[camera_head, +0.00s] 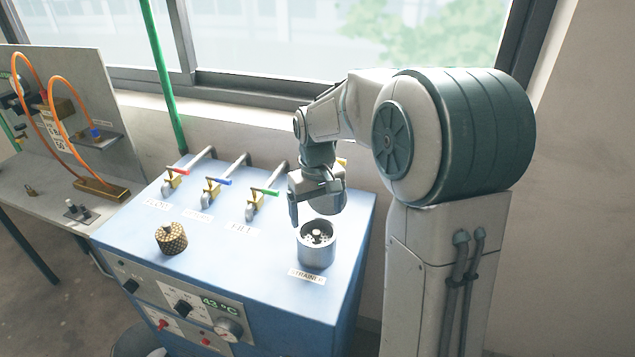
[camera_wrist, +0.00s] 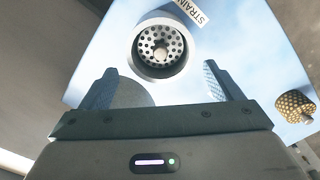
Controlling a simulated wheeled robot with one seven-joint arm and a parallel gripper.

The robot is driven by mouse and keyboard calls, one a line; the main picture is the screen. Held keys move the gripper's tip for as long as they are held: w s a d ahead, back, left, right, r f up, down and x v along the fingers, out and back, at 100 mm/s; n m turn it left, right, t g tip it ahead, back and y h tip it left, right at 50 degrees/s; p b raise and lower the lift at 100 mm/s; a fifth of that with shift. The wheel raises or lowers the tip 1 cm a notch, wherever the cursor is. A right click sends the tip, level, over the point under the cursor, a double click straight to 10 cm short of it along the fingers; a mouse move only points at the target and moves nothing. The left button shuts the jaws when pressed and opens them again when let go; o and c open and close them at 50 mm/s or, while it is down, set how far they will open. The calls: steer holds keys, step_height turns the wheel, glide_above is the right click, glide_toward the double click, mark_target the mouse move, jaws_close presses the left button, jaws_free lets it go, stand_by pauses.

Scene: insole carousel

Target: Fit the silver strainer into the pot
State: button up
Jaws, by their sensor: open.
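The silver strainer (camera_head: 318,237), a round perforated disc with a small knob, sits inside the pot (camera_head: 317,256), a grey metal cylinder on the blue bench's right part. In the wrist view the strainer (camera_wrist: 160,34) lies within the ring of the pot (camera_wrist: 149,69), looking level; how deep it sits is hard to tell. My gripper (camera_head: 315,204) is above the pot. In the wrist view my gripper (camera_wrist: 160,84) has its two fingers wide apart with nothing between them, and the pot lies beyond the fingertips.
A brass perforated strainer (camera_head: 171,238) stands at the bench's left; it also shows in the wrist view (camera_wrist: 297,106). Three taps with red, blue and green handles (camera_head: 265,192) line the back. A STRAINER label (camera_head: 307,275) lies before the pot. The blue bench top (camera_head: 235,262) is clear between.

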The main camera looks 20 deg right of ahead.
mark_target(317, 232)
step_height(317, 232, up, 8)
steer(key=s+f+m+t, duration=0.1)
steer(key=s+t, duration=0.1)
steer(key=s, duration=0.8)
steer(key=s+f+m+t, duration=0.1)
steer(key=s+f, duration=0.1)
steer(key=s, duration=0.9)
steer(key=shift+f+t+b, duration=0.3)
steer(key=shift+t+b, duration=0.05)
steer(key=shift+t, duration=0.05)
